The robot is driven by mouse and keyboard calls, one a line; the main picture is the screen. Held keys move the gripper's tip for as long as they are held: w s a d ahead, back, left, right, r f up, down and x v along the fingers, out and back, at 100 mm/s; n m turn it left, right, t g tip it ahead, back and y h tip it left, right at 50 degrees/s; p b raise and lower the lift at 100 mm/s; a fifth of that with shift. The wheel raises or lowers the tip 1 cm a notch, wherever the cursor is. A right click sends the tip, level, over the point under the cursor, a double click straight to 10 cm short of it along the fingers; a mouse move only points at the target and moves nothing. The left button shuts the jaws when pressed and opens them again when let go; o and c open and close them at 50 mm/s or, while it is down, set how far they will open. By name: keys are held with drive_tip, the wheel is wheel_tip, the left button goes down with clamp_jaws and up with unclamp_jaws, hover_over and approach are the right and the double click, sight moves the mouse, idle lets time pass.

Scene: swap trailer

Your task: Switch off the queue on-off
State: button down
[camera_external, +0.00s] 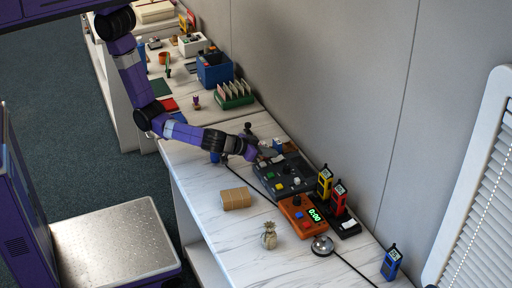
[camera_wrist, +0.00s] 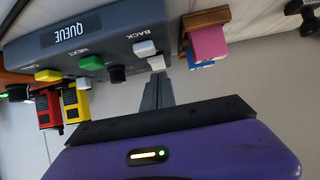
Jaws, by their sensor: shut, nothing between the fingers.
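The dark grey queue console (camera_external: 297,184) lies on the white marble counter, in front of my gripper in the external view. In the wrist view the console (camera_wrist: 110,22) appears upside down, with a QUEUE label. It has a white button (camera_wrist: 145,48) by BACK, a green button (camera_wrist: 92,63) by NEXT, a yellow button (camera_wrist: 48,75) and black knobs. A small white part (camera_wrist: 157,63) sits at the fingertips; I cannot tell whether it is the on-off switch or whether they touch. My gripper (camera_wrist: 157,80) is shut and empty, at the console's end. It also shows in the external view (camera_external: 268,153).
An orange timer box (camera_external: 303,215) and yellow (camera_external: 324,182) and red (camera_external: 338,200) radios stand beside the console. A silver bell (camera_external: 322,245), a brown box (camera_external: 236,198) and a small ornament (camera_external: 269,236) are nearby. A pink block (camera_wrist: 208,42) is right of the console in the wrist view.

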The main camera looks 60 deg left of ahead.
sight(271, 163)
drive_tip(key=shift+r, duration=0.1)
drive_tip(key=r+p, duration=0.1)
drive_tip(key=r, duration=0.1)
drive_tip(key=r+p, duration=0.2)
drive_tip(key=shift+w+r, duration=0.2)
drive_tip(key=shift+r, duration=0.15)
drive_tip(key=s+r+b, duration=0.2)
drive_tip(key=s, duration=0.7)
drive_tip(key=shift+s+r, duration=0.15)
drive_tip(key=shift+s, duration=0.15)
